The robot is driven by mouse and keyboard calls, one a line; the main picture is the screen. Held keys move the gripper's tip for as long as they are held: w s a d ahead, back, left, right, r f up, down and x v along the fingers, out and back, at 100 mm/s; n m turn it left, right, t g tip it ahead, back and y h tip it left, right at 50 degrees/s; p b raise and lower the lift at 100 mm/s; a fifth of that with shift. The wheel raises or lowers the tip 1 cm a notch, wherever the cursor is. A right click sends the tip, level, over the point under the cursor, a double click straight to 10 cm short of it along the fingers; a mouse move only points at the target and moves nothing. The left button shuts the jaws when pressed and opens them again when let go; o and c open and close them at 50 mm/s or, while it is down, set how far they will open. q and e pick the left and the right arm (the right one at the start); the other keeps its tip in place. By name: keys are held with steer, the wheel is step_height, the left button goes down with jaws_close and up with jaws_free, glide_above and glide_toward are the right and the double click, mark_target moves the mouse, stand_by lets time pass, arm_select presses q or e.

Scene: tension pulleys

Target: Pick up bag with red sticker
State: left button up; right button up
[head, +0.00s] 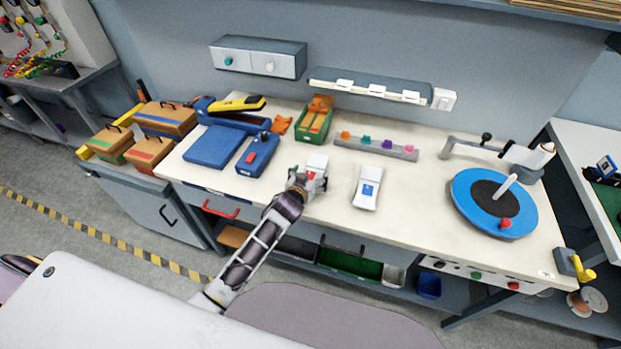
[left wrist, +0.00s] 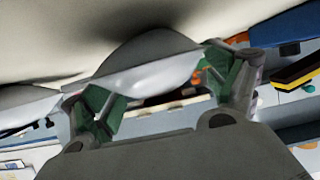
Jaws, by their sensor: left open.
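The white bag with the red sticker (head: 317,161) lies on the workbench near its front edge. My left gripper (head: 309,181) is right at this bag and covers part of it. In the left wrist view the pale bag (left wrist: 150,66) lies between the two green-padded fingers of the open left gripper (left wrist: 158,88). I cannot tell whether the fingers touch it. A second white bag with a blue sticker (head: 366,190) lies to the right on the bench. My right gripper is not in view.
A blue case (head: 213,146) and a blue box (head: 258,154) lie to the left. A green bin (head: 315,124) and a grey rack with coloured pieces (head: 376,147) stand behind. A blue turntable (head: 465,190) is at the right. The bench (head: 415,200) is clear between the blue-sticker bag and the turntable.

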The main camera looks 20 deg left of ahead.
arm_select(q)
steer(key=shift+w+f, duration=0.15)
steer(key=shift+w, duration=0.15)
steer(key=shift+c, duration=0.5)
steer(key=c, duration=1.1)
